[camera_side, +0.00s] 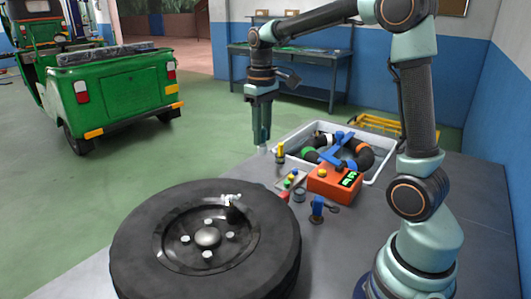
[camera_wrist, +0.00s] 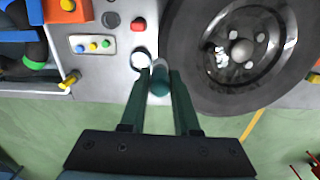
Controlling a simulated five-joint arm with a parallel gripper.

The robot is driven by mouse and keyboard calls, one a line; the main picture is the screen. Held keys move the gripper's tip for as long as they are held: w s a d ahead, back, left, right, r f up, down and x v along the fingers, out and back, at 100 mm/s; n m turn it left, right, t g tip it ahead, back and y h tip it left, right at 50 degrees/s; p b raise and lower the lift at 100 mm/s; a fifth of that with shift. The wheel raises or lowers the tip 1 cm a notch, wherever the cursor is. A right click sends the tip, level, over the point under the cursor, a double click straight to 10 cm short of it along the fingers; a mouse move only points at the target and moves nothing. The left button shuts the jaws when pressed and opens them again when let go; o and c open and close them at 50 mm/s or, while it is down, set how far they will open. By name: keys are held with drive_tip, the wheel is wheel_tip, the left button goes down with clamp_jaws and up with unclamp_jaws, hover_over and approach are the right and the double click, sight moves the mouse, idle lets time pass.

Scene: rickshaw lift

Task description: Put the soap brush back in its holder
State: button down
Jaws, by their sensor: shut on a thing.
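My gripper (camera_side: 262,136) hangs high, left of the white tray and behind the tyre. In the wrist view my two dark green fingers (camera_wrist: 161,80) are closed around a teal cylindrical thing (camera_wrist: 160,88) with a pale end, which I take to be the soap brush. In the side view only a pale tip (camera_side: 263,149) shows below the fingers.
A big tyre (camera_side: 133,247) lies in front. A plate of coloured buttons (camera_side: 292,179), a red knob (camera_wrist: 138,25), an orange box (camera_side: 322,188) and a yellow-topped post (camera_side: 280,152) stand close by. A white tray (camera_side: 387,163) with tools is behind.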

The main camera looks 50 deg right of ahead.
drive_tip(key=s+d, duration=0.2)
drive_tip(key=d, duration=0.5)
drive_tip(key=s+d, duration=0.3)
drive_tip(key=d, duration=0.3)
drive_tip(key=f, duration=2)
drive_tip(key=shift+w, duration=0.3)
drive_tip(key=c, duration=0.6)
unclamp_jaws()
drive_tip(key=shift+c, duration=0.2)
